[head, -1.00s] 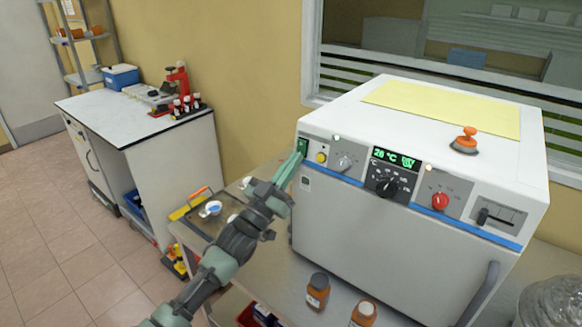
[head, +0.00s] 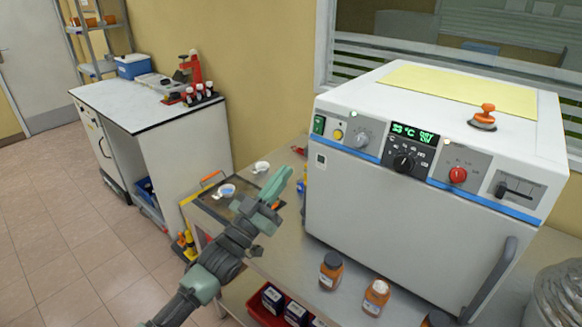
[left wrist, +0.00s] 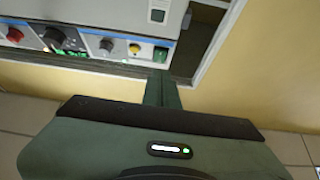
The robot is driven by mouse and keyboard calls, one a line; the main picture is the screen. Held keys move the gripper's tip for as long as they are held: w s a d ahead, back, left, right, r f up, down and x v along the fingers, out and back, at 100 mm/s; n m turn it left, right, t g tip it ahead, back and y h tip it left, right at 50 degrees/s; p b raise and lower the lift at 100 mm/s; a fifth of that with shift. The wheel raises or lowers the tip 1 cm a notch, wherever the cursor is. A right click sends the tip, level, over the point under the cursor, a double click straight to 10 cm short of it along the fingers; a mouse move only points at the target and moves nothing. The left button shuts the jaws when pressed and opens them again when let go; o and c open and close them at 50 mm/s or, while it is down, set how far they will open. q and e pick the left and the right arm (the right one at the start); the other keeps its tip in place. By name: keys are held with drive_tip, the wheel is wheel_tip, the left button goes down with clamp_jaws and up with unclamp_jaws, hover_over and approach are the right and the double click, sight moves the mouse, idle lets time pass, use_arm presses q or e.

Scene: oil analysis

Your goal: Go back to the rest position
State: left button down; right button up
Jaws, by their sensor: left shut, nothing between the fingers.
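My left gripper (head: 281,184) is shut and empty. In the head view it is in the air left of the white oven (head: 400,210), apart from its front panel. The oven has a green switch (head: 319,125), a yellow button, knobs and a lit green display (head: 412,133). In the left wrist view the gripper's closed fingers (left wrist: 162,88) point toward the oven panel, which appears upside down with the green switch (left wrist: 160,54) just beyond the fingertips. My right gripper is not in view.
A tray (head: 208,203) with small white dishes lies on the metal table, beneath and left of my left gripper. Two brown bottles (head: 331,270) stand before the oven. A red bin (head: 262,312) sits below. A white counter (head: 140,105) with a red-topped instrument stands at the back left.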

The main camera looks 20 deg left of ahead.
use_arm(q)
drive_tip(key=shift+v, duration=0.8)
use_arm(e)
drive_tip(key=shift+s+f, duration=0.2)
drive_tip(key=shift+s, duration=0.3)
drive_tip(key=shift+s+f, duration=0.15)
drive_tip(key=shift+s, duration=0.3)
use_arm(q)
drive_tip(key=shift+s, duration=0.1)
